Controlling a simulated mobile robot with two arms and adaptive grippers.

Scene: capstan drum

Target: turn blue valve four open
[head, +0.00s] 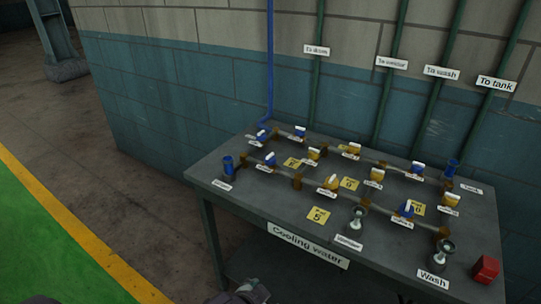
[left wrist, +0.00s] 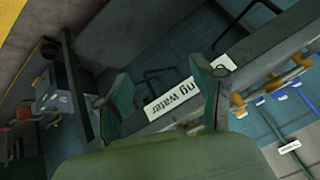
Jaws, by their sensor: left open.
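Several valves with blue bodies and white handles sit on the pipework on the grey table. In the head view, two are at the back left, one blue valve (head: 263,135) and another blue valve (head: 300,132). A third blue valve (head: 270,159) is at the front left and a fourth blue valve (head: 407,209) at the front right. Their small number labels are too small to read. My left gripper (left wrist: 170,76) is open and empty in the left wrist view, apart from the valves, with the "Cooling water" sign (left wrist: 180,98) beyond its fingers.
The table (head: 232,192) also carries yellow valves (head: 331,183), yellow cards (head: 318,216), metal cups (head: 435,262) and a red block (head: 486,269). A block wall (head: 180,95) with green pipes stands behind. Open floor (head: 65,165) lies left. A dark part of mine shows at the bottom edge.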

